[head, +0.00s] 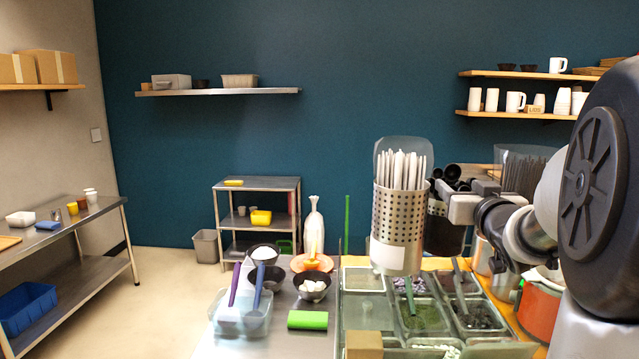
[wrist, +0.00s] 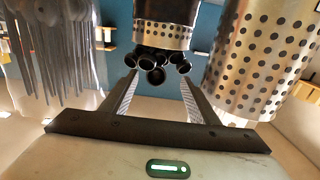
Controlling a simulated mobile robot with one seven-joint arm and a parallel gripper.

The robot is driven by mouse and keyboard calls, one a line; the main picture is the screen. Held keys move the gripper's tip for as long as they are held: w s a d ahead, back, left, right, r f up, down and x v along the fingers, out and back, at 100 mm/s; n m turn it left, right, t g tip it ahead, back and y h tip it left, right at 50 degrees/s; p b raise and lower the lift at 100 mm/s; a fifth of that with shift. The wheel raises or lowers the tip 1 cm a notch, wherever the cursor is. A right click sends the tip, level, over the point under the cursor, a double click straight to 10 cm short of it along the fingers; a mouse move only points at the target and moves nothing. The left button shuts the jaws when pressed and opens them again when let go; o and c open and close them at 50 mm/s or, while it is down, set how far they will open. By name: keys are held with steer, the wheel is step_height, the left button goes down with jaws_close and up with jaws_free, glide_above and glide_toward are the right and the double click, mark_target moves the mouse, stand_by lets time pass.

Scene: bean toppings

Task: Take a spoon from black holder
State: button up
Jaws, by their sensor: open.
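A holder (wrist: 165,36) with a dark band and a perforated metal band is at the top centre of the wrist view, with several black rounded spoon ends (wrist: 152,62) sticking out. In the head view these black ends (head: 452,176) show behind the white-utensil holder. My gripper (wrist: 158,78) is open, its two fingers pointing toward the black ends, which appear between and beyond the fingertips. I cannot tell whether any lies within the jaws. In the head view my gripper comes in from the right, its fingertips partly hidden.
A perforated metal holder (head: 399,230) with white utensils stands close by; a perforated holder (wrist: 262,60) is near the right finger in the wrist view. A clear container with dark utensils (head: 523,172) stands on the other side. Topping trays (head: 425,318) and bowls (head: 313,287) lie below.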

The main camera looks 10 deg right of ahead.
mark_target(452, 179)
steer(key=x, duration=0.9)
steer(key=shift+d, duration=0.3)
steer(key=shift+c, duration=0.2)
steer(key=c, duration=1.1)
